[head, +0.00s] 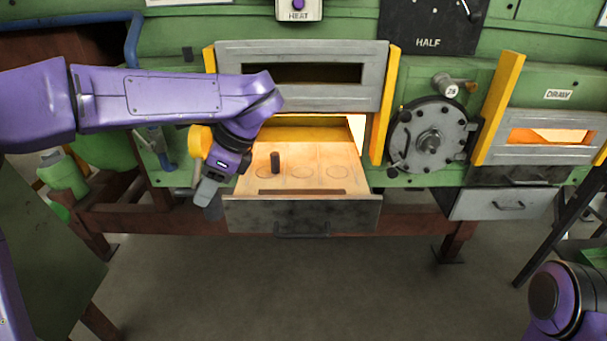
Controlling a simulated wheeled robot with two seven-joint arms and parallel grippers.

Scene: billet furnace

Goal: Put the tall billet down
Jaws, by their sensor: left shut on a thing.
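My left gripper (208,194) points down and left, just left of the pulled-out furnace drawer (305,215). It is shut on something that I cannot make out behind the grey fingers. A dark upright cylindrical billet (275,162) stands on the drawer's pale bed, at the leftmost of three marked circles. The left gripper is to the left of this billet and apart from it. I cannot tell whether this is the tall billet. My right gripper is out of view; only part of my right arm shows at the lower right.
The raised furnace door (300,77) hangs above the drawer between yellow guides. A round bolted hatch (430,140) is to its right. The middle and right circles are empty. The floor in front is clear.

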